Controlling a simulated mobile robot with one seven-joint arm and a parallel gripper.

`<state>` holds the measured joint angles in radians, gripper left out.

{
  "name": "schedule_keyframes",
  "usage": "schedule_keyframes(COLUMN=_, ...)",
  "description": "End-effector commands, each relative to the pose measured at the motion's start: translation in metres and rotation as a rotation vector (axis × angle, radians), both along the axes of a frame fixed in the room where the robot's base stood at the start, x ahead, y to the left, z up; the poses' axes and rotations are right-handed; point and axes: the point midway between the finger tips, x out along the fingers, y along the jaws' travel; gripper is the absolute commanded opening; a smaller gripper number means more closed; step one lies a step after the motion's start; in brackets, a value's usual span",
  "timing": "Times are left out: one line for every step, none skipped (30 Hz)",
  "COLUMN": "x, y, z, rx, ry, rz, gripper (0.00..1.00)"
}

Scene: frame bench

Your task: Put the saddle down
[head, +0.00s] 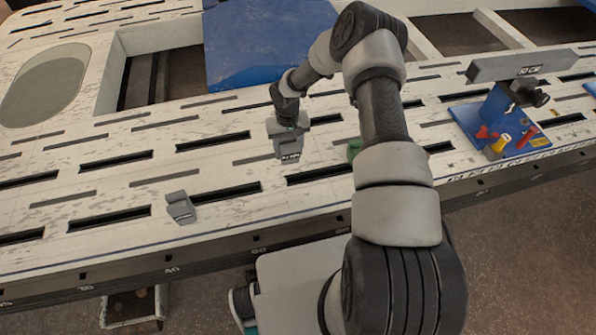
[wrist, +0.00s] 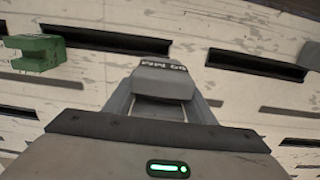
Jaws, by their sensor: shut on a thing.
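My gripper (head: 287,130) points down over the slotted white bench, and its jaws are shut on a grey saddle (head: 289,149). In the wrist view the held saddle (wrist: 162,82) shows dark "60 MM" lettering and sits between the fingers of my gripper (wrist: 162,100). The saddle is at or just above the bench top (head: 130,180); I cannot tell if it touches. Its underside is hidden. A second grey saddle (head: 180,207) stands on the bench at the left. A green block (head: 354,149) is partly hidden behind my arm; it also shows in the wrist view (wrist: 36,52).
A blue fixture (head: 500,120) with a grey bar (head: 528,65), red and yellow parts stands at the right. A blue panel (head: 265,45) lies at the back. Long dark slots cut the bench. The bench's front edge drops to the floor. Bare bench surrounds the held saddle.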

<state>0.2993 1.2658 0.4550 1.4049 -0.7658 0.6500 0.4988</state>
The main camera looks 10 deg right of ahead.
Motion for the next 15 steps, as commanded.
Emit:
schedule_keyframes(x=0.001, y=0.001, z=0.0, rx=0.001, ry=-0.001, rz=-0.001, gripper=0.13)
schedule_keyframes(x=0.001, y=0.001, z=-0.002, rx=0.001, ry=-0.001, rz=-0.001, gripper=0.13)
schedule_keyframes(x=0.001, y=0.001, z=-0.006, rx=0.002, ry=0.0, rz=-0.002, gripper=0.13)
schedule_keyframes(x=0.001, y=0.001, z=-0.01, rx=0.002, ry=0.0, rz=-0.002, gripper=0.13)
schedule_keyframes(x=0.001, y=0.001, z=-0.016, rx=0.002, ry=0.001, rz=-0.002, gripper=0.13)
schedule_keyframes(x=0.001, y=0.001, z=-0.024, rx=0.002, ry=0.001, rz=-0.002, gripper=0.13)
schedule_keyframes(x=0.0, y=0.001, z=-0.03, rx=0.002, ry=0.002, rz=-0.003, gripper=0.13)
schedule_keyframes(x=0.0, y=0.001, z=-0.036, rx=0.002, ry=0.002, rz=-0.002, gripper=0.13)
schedule_keyframes(x=0.001, y=0.0, z=-0.043, rx=0.002, ry=0.001, rz=-0.002, gripper=0.13)
schedule_keyframes(x=0.001, y=0.0, z=-0.048, rx=0.002, ry=0.001, rz=-0.002, gripper=0.13)
schedule_keyframes(x=0.001, y=0.0, z=-0.052, rx=0.001, ry=0.001, rz=-0.002, gripper=0.13)
schedule_keyframes(x=0.001, y=0.0, z=-0.056, rx=0.001, ry=0.0, rz=-0.002, gripper=0.13)
schedule_keyframes(x=0.001, y=0.0, z=-0.059, rx=0.001, ry=0.0, rz=-0.003, gripper=0.13)
schedule_keyframes(x=0.002, y=0.0, z=-0.061, rx=0.001, ry=-0.001, rz=-0.003, gripper=0.13)
schedule_keyframes(x=0.002, y=0.0, z=-0.062, rx=0.001, ry=-0.001, rz=-0.003, gripper=0.13)
